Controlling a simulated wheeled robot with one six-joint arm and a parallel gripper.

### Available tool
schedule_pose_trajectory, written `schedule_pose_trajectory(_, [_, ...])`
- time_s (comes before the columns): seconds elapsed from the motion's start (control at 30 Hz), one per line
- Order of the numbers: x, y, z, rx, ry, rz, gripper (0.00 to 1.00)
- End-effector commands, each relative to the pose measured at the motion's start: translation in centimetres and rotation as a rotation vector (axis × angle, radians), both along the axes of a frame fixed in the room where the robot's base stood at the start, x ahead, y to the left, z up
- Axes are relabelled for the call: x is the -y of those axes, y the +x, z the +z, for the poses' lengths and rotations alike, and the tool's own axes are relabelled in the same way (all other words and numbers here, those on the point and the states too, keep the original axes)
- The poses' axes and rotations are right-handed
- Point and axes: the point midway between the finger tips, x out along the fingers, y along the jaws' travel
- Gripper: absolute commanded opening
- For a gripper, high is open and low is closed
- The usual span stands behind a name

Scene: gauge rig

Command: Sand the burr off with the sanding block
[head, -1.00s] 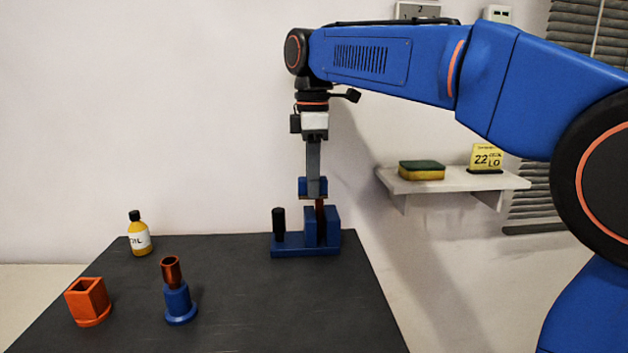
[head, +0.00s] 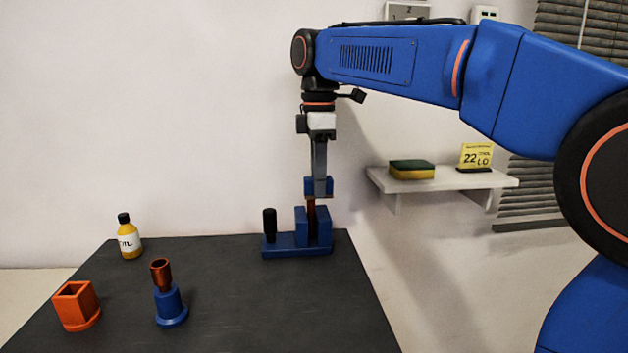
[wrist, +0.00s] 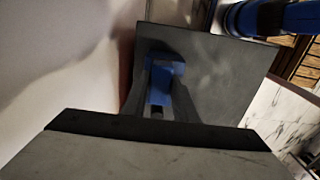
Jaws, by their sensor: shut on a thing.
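My gripper (head: 319,187) points straight down over the table and is shut on the sanding block (head: 310,186), a blue block with a thin brown underside. Below it stands a blue fixture (head: 285,251) with a black handle at its left. An upright brown workpiece (head: 311,214) stands at the fixture's blue jaws, its top close under the left part of the block. I cannot tell whether they touch, and the burr is too small to make out. In the wrist view, blue parts (wrist: 162,75) show beyond my gripper, partly hidden.
On the dark table (head: 240,300), a copper-coloured cup on a blue stand (head: 171,308), an orange square holder (head: 77,307) and a yellow bottle (head: 130,242) stand at the left. A wall shelf (head: 450,183) holds a sponge and a yellow sign. The table's middle is clear.

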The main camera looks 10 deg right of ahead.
Motion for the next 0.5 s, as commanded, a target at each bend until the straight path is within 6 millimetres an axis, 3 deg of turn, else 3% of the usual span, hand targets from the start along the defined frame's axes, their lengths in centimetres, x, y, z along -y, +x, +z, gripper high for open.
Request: schedule_pose_trajectory(0.5, [-0.77,0.03,-0.23,-0.004,-0.002,0.001,0.03])
